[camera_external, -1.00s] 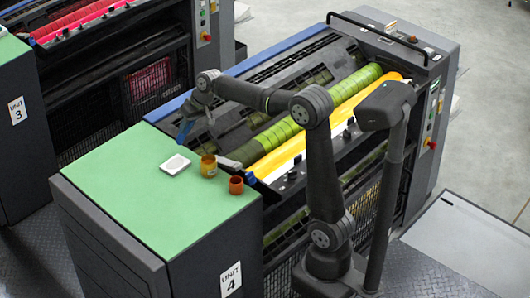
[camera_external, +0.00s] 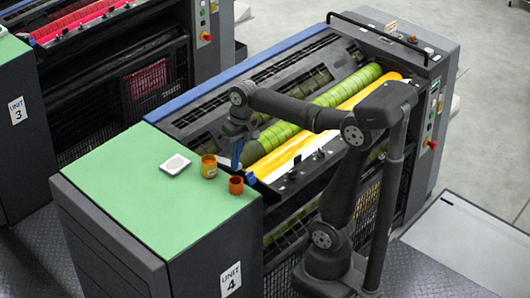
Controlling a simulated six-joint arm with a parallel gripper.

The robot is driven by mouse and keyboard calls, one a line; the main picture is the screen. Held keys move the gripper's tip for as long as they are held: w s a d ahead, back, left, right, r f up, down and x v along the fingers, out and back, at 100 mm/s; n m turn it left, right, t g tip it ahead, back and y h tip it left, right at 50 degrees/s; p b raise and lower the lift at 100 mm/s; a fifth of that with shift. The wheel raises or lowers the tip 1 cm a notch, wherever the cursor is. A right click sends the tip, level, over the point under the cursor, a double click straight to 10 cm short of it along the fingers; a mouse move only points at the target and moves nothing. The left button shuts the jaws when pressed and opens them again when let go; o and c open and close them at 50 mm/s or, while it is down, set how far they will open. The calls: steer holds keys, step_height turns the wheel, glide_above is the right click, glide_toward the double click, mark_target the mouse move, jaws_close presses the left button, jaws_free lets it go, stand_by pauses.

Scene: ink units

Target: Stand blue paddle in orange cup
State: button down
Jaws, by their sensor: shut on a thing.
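The blue paddle (camera_external: 237,155) hangs roughly upright from my gripper (camera_external: 236,138), which is shut on its upper part. In the picture its lower end is just above the orange cup (camera_external: 236,187); whether it is directly over the cup is hard to tell. The orange cup is a small reddish-orange cylinder standing upright near the right edge of the green top (camera_external: 125,205). The gripper's fingers are small and dark here.
A yellow-amber cup (camera_external: 208,168) stands left of and behind the orange cup. A white square dish (camera_external: 174,165) lies further left. A small blue part (camera_external: 250,179) sits at the machine's edge, right of the orange cup. The green top's front and left are clear.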

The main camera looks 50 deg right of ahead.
mark_target(238, 166)
steer(key=shift+s+f, duration=0.15)
steer(key=shift+f, duration=3.6)
steer(key=c, duration=1.2)
jaws_free()
step_height(238, 166, up, 17)
steer(key=s+d, duration=0.1)
steer(key=shift+s+r, duration=0.15)
steer(key=shift+s, duration=0.2)
